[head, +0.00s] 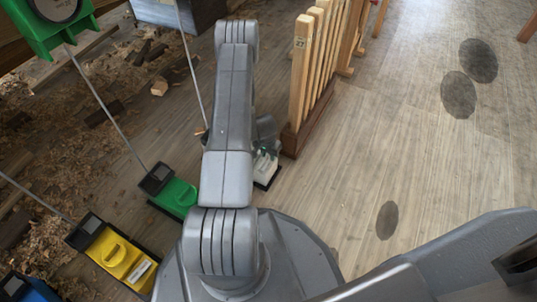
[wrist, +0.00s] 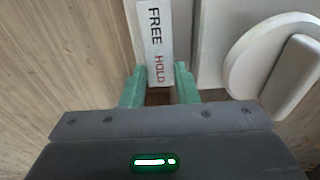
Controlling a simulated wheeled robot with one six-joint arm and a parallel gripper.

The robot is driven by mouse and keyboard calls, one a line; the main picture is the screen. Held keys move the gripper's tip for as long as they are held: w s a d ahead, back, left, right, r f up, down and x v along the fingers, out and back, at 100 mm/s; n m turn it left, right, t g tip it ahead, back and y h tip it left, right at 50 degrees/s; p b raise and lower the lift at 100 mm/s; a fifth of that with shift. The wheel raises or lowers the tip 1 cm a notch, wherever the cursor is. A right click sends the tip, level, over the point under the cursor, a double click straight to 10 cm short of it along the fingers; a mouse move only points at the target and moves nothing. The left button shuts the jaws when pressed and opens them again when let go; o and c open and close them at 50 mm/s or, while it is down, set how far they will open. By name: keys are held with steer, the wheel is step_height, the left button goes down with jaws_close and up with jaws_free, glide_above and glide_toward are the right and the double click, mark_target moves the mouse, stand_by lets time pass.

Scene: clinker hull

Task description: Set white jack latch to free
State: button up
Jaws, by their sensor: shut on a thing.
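The white jack (head: 266,168) stands on the floor just right of my arm in the head view, partly hidden by it. In the wrist view its white body (wrist: 209,45) fills the upper middle, with a label plate (wrist: 155,40) reading FREE at the far end and HOLD at the near end. My gripper (wrist: 159,97) has its green fingers at the HOLD end of the plate. They are closed on the small brownish latch (wrist: 158,97), which is mostly hidden between them.
A large round white knob (wrist: 275,60) is close on the right in the wrist view. A green jack (head: 178,195) and a yellow jack (head: 115,255) stand to the left. A wooden slatted rack (head: 315,70) stands beyond the white jack. The floor at right is open.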

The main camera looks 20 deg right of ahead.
mark_target(266, 161)
steer(key=shift+s, duration=0.35)
steer(key=o, duration=0.9)
steer(key=shift+c, duration=0.2)
steer(key=shift+o, duration=0.7)
steer(key=shift+w, duration=0.15)
steer(key=shift+a+r, duration=0.1)
step_height(266, 161, up, 14)
steer(key=s+a+p, duration=0.1)
steer(key=p, duration=0.4)
steer(key=shift+f+p, duration=0.25)
steer(key=shift+p, duration=0.05)
steer(key=shift+a+f, duration=0.1)
steer(key=f+b, duration=0.2)
steer(key=f, duration=0.2)
steer(key=f+b, duration=0.2)
steer(key=f, duration=0.3)
steer(key=w+d+f+b, duration=0.1)
steer(key=f+b, duration=0.1)
steer(key=f, duration=0.3)
steer(key=shift+w, duration=0.1)
steer(key=shift+d+r+p, duration=0.25)
steer(key=shift+d+p, duration=0.05)
